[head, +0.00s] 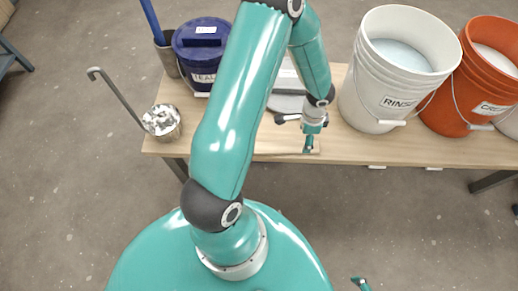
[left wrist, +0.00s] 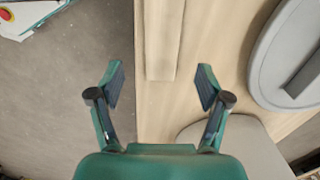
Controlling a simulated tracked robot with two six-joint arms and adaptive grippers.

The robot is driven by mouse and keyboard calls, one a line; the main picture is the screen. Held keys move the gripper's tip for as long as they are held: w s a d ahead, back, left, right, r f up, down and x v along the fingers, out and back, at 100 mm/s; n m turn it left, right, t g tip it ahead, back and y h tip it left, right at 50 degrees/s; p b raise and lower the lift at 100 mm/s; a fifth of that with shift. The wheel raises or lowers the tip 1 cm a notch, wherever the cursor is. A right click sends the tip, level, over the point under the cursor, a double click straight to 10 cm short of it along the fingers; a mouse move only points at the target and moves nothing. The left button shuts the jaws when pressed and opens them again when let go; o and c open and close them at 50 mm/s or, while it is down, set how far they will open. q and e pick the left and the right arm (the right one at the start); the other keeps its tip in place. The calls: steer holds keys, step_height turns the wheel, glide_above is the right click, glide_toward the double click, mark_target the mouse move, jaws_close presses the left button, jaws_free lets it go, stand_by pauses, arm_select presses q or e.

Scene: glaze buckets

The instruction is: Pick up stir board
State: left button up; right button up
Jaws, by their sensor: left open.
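The stir board (left wrist: 165,38) is a pale, narrow wooden strip lying along the table's near edge in the left wrist view. In the head view only a small pale end of it (head: 316,147) shows, beside my gripper. My left gripper (left wrist: 160,84) is open and empty. Its two fingers stand apart on either side of the line of the board, with the board's near end about level with the fingertips. In the head view my left gripper (head: 309,143) is over the table's front edge. A small teal tip at the bottom edge (head: 361,284) may be my right gripper.
On the wooden table (head: 265,146) stand a blue lidded bucket (head: 202,45), a metal cup with a ladle (head: 162,122), a white RINSE bucket (head: 390,90) and an orange bucket (head: 470,85). A grey round lid (left wrist: 268,60) lies right of the board.

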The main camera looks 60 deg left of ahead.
mark_target(302, 147)
arm_select(q)
steer(key=shift+a+f+b, duration=0.1)
steer(key=shift+f+b, duration=0.95)
steer(key=shift+f, duration=2.05)
jaws_close()
